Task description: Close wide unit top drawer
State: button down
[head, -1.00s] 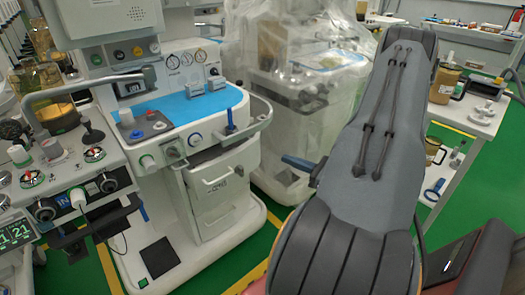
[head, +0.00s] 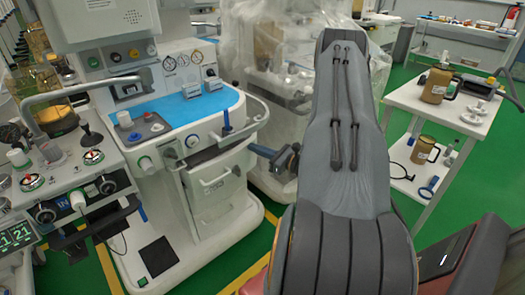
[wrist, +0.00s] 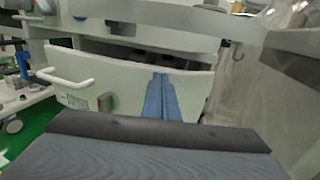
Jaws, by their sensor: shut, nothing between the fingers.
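The wide unit (head: 165,110) is the white machine with a blue worktop, left of centre in the head view. Its top drawer (head: 214,177) has a white front with a handle and stands out from the body, with a dark gap above it. The drawer front (wrist: 130,85) fills the middle of the wrist view, its handle (wrist: 66,78) at the left. My gripper (head: 254,149) is shut and empty, its blue fingers to the right of the drawer in the head view. In the wrist view the fingers (wrist: 161,98) overlap the right part of the front; I cannot tell whether they touch.
A machine under clear plastic (head: 275,60) stands behind and right of the unit. A neighbouring cart (head: 75,175) with knobs stands at the left. A white table (head: 445,108) with jugs is at the right. Green floor (head: 225,268) shows in front of the unit.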

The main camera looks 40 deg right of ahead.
aim_at(242, 138)
jog(key=shift+w, duration=0.1)
jog(key=w+b, duration=0.4)
jog(key=w, duration=0.6)
jog(key=shift+r, duration=0.15)
jog(key=shift+a, duration=0.1)
jog(key=shift+s, duration=0.6)
jog(key=v, duration=1.3)
jog(key=shift+s, duration=0.2)
